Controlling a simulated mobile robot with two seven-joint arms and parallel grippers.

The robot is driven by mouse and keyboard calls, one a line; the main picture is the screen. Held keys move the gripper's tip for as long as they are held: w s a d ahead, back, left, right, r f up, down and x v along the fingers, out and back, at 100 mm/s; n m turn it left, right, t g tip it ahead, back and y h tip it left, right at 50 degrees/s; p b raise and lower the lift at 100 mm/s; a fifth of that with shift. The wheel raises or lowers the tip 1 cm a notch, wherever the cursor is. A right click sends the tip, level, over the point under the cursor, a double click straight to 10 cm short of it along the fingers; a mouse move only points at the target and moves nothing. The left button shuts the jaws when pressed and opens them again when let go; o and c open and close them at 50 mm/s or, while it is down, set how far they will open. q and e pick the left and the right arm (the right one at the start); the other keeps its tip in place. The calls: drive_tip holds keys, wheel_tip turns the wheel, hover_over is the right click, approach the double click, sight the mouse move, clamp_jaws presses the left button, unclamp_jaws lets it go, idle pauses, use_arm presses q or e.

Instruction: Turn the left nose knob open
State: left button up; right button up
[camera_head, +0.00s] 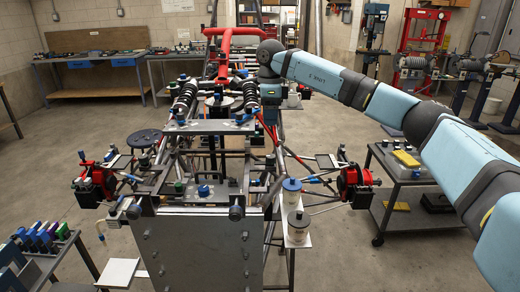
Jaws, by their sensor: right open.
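The tube chassis (215,140) stands in the middle of the head view, with a grey plate (200,250) at its near end. Several small knob-like parts sit on it, among them a green-topped one (179,186), a blue-topped one (204,190) and dark ones at the near left (134,211) and near right (236,212). I cannot tell which is the left nose knob, nor how any is turned. My right arm reaches over the chassis from the right. My right gripper (270,92) points down near its far part, small and dark; it looks open and empty. My left gripper is out of view.
A dark cart (408,175) with a yellow item stands to the right. A rack of coloured-handled tools (40,240) stands at the lower left. Two capped canisters (292,195) stand by the chassis's near right side.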

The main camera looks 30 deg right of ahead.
sight(271, 156)
drive_tip(key=f, duration=0.8)
drive_tip(key=s+f+p, duration=0.1)
drive_tip(key=f, duration=0.3)
drive_tip(key=shift+s, duration=0.1)
drive_tip(key=shift+f, duration=0.55)
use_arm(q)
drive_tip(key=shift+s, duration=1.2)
use_arm(e)
drive_tip(key=c, duration=0.9)
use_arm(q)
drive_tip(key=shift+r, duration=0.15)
use_arm(e)
drive_tip(key=shift+c, duration=0.2)
